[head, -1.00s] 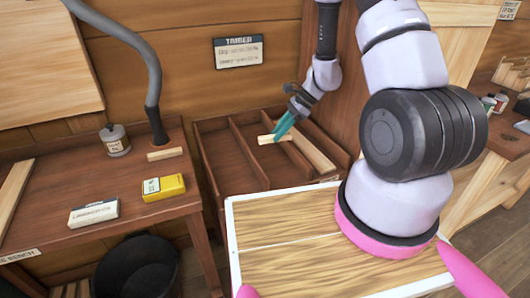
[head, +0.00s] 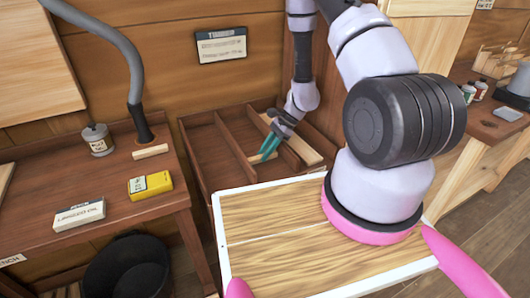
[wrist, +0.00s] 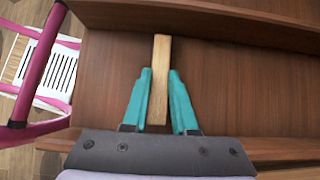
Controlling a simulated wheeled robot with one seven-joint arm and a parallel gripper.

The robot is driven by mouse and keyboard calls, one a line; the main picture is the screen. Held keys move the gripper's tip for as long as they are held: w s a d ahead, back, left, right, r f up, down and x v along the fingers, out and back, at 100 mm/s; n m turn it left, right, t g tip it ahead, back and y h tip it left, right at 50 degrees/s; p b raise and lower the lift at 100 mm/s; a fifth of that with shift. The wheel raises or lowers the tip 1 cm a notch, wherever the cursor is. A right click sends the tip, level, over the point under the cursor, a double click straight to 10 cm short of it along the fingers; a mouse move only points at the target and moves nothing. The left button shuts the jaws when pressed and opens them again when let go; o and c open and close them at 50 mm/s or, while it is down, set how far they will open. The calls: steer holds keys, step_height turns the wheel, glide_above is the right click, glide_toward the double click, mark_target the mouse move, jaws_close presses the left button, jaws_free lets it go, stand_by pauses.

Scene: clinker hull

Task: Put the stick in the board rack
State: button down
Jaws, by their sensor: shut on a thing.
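The board rack (head: 205,152) is a brown wooden tray with long dividers, standing on the far side of my tray. My gripper (head: 268,148) has teal fingers and is down at the rack, right of its middle. It is shut on a short pale wooden stick (head: 257,159), also seen between the fingers in the wrist view (wrist: 160,70). The stick lies crosswise to the dividers, over a compartment floor. Whether it touches that floor I cannot tell. A long pale board (head: 298,143) lies in the rack right of the gripper.
A black bin (head: 127,268) stands below. The rack's left compartments are empty.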

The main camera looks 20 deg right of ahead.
steer(key=c, duration=0.7)
jaws_free()
steer(key=v, duration=0.7)
steer(key=shift+w+d+r, duration=0.1)
steer(key=shift+d+r, duration=0.1)
steer(key=shift+r, duration=0.15)
